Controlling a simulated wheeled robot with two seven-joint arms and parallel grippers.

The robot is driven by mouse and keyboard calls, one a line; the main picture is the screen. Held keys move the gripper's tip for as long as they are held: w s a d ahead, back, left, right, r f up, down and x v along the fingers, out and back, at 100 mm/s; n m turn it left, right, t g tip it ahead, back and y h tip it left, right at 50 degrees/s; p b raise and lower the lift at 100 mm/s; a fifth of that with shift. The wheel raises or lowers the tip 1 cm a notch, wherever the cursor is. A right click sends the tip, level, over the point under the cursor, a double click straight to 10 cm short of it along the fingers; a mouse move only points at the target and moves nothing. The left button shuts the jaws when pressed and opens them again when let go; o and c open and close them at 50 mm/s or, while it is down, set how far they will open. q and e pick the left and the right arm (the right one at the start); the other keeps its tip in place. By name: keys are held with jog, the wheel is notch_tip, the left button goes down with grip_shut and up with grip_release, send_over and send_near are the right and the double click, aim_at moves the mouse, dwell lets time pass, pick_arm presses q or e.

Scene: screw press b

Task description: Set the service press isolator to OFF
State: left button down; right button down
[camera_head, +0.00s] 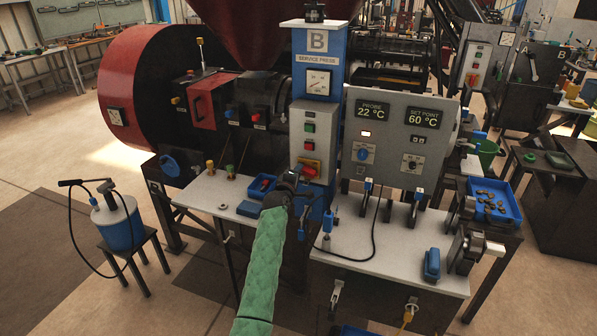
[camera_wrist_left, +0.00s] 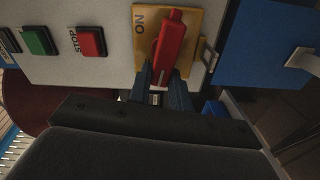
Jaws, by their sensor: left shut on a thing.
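The service press isolator is a red rotary handle on a yellow plate, low on the grey control box under the "B SERVICE PRESS" sign. In the head view the handle (camera_head: 309,170) is partly behind my left gripper (camera_head: 297,179). In the left wrist view the red handle (camera_wrist_left: 171,42) runs up and down the picture across the yellow plate (camera_wrist_left: 192,24), with "ON" printed to its left. An OFF mark is not visible. My left gripper (camera_wrist_left: 164,84) is shut on the near end of the handle. My right gripper is not in view.
Green (camera_wrist_left: 38,41) and red STOP (camera_wrist_left: 91,41) buttons sit beside the isolator. A display panel (camera_head: 395,130) stands to the right in the head view.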

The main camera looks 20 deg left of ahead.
pick_arm(q)
jog(key=shift+f+n, duration=0.2)
jog(key=shift+n, duration=0.9)
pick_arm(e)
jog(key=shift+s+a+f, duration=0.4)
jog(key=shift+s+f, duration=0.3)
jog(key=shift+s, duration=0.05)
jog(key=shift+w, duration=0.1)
